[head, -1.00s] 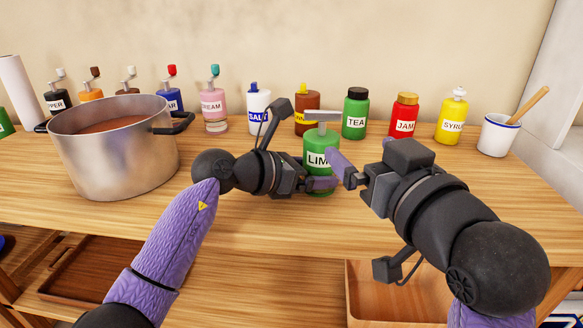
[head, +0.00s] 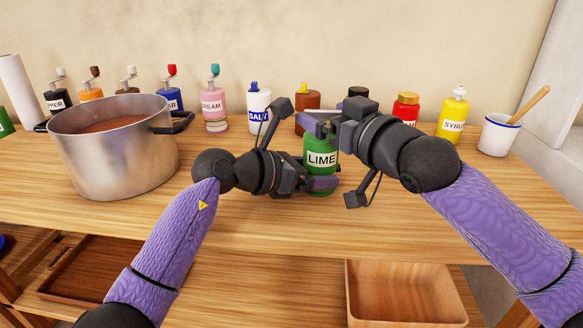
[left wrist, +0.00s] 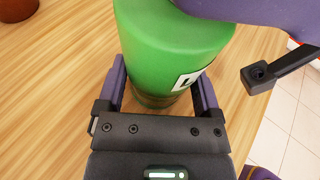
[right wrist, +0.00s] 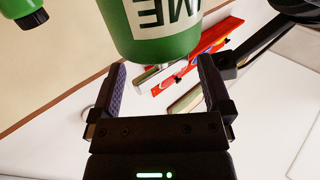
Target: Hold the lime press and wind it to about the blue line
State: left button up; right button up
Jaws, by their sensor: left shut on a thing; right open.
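The lime press (head: 320,161), a green bottle with a LIME label, stands upright on the wooden counter. My left gripper (head: 325,183) is shut around its lower body. The left wrist view shows the green body (left wrist: 170,45) between both fingers. My right gripper (head: 318,123) is open at the top of the press, and hides its cap and crank in the head view. In the right wrist view the green body with its upside-down label (right wrist: 165,14) is above the open fingers (right wrist: 160,80). I see no blue line on the press.
A large metal pot (head: 115,160) stands to the left. Several labelled bottles stand along the back, with SALT (head: 258,112) and a brown one (head: 308,98) just behind the press. The syrup bottle (head: 452,118) and a white mug (head: 498,136) are at the right.

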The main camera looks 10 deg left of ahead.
jog(key=v, duration=1.1)
jog(key=x, duration=1.1)
jog(key=shift+a, duration=0.2)
jog(key=shift+s+a+f+m+t+h, duration=0.1)
jog(key=shift+s+a+m+t+h, duration=0.1)
jog(key=shift+m+t+h, duration=0.4)
jog(key=m+t+h, duration=0.1)
jog(key=h, duration=0.1)
jog(key=shift+m+h, duration=0.4)
jog(key=v, duration=1.2)
jog(key=s+a+m+y, duration=0.1)
jog(key=a+m, duration=0.3)
jog(key=m, duration=0.4)
jog(key=s+a+m+g+y, duration=0.1)
jog(key=s+a+m, duration=0.2)
jog(key=m, duration=0.5)
jog(key=shift+s+a, duration=0.3)
jog(key=shift+a, duration=0.3)
